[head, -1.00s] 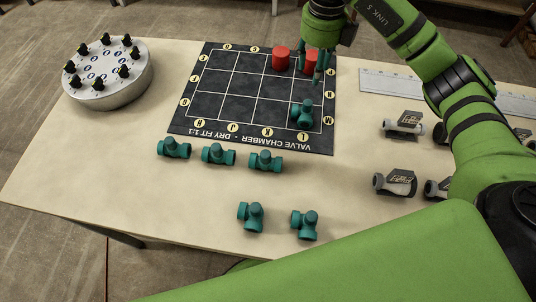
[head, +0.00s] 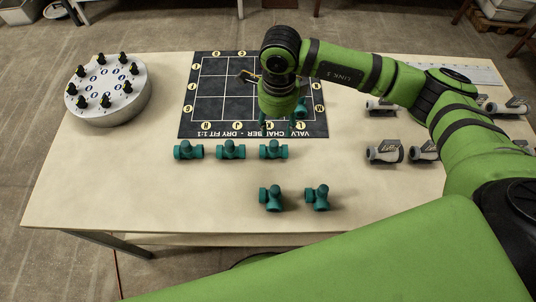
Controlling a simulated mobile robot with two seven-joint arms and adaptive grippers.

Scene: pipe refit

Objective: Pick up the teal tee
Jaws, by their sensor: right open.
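Several teal tees are on the table. Three stand in a row along the mat's near edge: a left one (head: 188,150), a middle one (head: 231,149) and a right one (head: 273,149). Two more lie closer to me, one at left (head: 271,198) and one at right (head: 317,197). Another teal tee (head: 301,108) sits on the dark mat (head: 207,112), partly hidden by my right gripper. My right gripper (head: 279,124) is open, pointing down over the mat's near part, beside that tee and behind the row's right tee. Its fingertips are mostly hidden. My left gripper is out of view.
A round grey dial stand (head: 108,112) with black knobs stands at the left. Grey valve pieces, including one in front (head: 385,152), lie at the right near a ruler (head: 455,74). The red cylinders are hidden behind my arm. The front left of the table is clear.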

